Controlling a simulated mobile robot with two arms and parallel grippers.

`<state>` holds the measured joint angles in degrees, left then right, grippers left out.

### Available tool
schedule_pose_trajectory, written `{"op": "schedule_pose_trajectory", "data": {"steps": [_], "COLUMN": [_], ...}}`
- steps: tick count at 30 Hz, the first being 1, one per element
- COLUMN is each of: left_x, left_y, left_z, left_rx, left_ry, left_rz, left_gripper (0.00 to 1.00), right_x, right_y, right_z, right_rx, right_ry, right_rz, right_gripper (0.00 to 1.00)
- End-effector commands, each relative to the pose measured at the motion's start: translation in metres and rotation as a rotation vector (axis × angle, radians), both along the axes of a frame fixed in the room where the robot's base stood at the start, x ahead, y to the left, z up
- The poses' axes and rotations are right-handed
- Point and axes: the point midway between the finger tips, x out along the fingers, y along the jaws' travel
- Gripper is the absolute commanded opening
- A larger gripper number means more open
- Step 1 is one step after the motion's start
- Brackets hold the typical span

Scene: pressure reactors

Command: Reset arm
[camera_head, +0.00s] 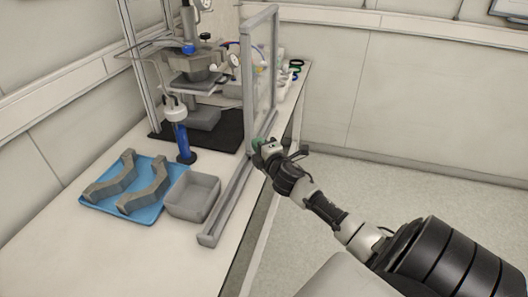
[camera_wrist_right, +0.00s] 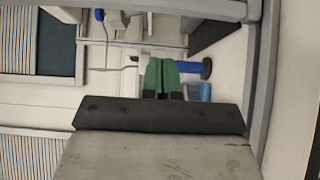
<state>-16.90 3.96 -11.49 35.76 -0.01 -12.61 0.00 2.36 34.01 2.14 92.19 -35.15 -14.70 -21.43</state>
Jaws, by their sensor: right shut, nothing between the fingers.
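My right arm comes in from the lower right in the head view. Its gripper (camera_head: 258,145) is at the front edge of the bench, beside the lower part of the upright clear-panelled frame. In the right wrist view the green fingers of the right gripper (camera_wrist_right: 160,76) are together, with nothing seen between them. My left gripper is in neither view.
The reactor (camera_head: 195,62) stands on a black mat, with a blue cylinder (camera_head: 182,140) in front. A blue tray (camera_head: 98,203) holds two grey curved parts. A grey bin (camera_head: 193,196) sits beside it. The floor right of the bench is clear.

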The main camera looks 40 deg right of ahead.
Motion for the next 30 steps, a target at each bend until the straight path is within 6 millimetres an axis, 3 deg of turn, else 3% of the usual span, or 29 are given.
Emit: {"op": "schedule_pose_trajectory", "data": {"steps": [6,16,19,23,26,30], "left_x": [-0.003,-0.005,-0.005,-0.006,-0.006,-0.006], "left_y": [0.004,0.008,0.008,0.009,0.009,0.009], "left_z": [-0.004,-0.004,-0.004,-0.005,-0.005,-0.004], "left_rx": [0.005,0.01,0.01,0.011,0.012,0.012], "left_ry": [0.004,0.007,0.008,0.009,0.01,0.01], "left_rz": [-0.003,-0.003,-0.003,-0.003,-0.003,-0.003], "left_gripper": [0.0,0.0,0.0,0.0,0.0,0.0], "right_x": [-0.025,-0.031,-0.033,-0.042,-0.06,-0.1], "right_y": [0.006,0.008,0.008,0.007,0.011,0.027], "right_z": [-0.001,-0.001,-0.015,-0.073,-0.142,-0.237], "right_rx": [0.0,0.0,0.028,0.141,0.275,0.469], "right_ry": [0.002,0.002,0.024,0.115,0.222,0.374], "right_rz": [0.0,-0.001,-0.006,-0.034,-0.073,-0.145], "right_gripper": [0.0,0.0,0.0,0.0,0.0,0.0]}}
